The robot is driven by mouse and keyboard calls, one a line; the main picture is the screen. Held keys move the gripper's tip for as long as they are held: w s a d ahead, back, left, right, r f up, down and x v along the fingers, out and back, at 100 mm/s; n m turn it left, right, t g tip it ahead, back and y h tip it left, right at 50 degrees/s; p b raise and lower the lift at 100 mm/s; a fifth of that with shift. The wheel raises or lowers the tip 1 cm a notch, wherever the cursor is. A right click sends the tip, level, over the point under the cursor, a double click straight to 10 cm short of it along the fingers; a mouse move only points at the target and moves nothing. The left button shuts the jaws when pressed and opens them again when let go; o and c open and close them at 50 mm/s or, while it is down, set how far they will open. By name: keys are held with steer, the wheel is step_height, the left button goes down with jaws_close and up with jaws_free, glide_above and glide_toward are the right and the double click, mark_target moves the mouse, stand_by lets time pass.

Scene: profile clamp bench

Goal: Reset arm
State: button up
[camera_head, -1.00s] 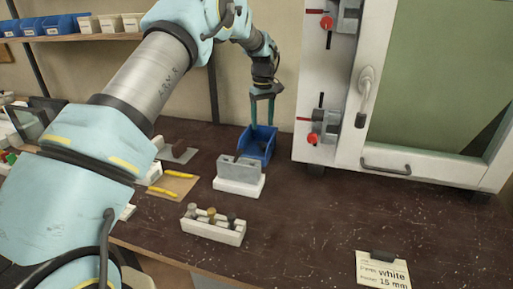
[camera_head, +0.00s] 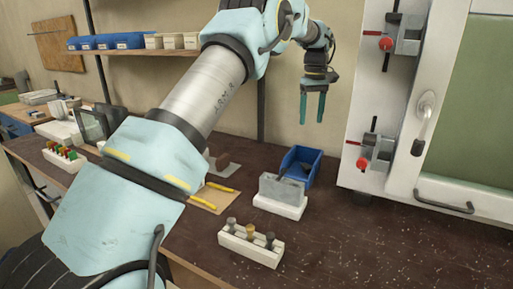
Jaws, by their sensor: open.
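My gripper (camera_head: 312,106) hangs in the air above the back of the bench, with its two teal fingers pointing down, apart and empty. A blue bin (camera_head: 302,163) stands on the bench below it; something dark shows inside, too small to name. A grey metal block in a white base (camera_head: 279,203) stands just in front of the bin. My arm reaches in from the lower left and hides part of the bench and shelf.
A white holder (camera_head: 250,246) with several knobbed pieces stands near the front. A white cabinet (camera_head: 357,130) with red-tipped clamps and a handle rises at right. A shelf (camera_head: 135,56) carries blue and white bins. The bench (camera_head: 400,250) is clear at front right.

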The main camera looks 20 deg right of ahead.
steer(key=s+a+f, duration=0.2)
steer(key=a, duration=2.5)
steer(key=s+a+f, duration=0.2)
steer(key=s+a, duration=0.6)
steer(key=a, duration=0.1)
steer(key=s+a+f+m+t, duration=0.1)
steer(key=s+a+f, duration=0.2)
steer(key=s+a, duration=0.5)
steer(key=shift+s+a+f+m+t, duration=0.3)
steer(key=shift+s+a, duration=0.1)
steer(key=shift+s, duration=0.4)
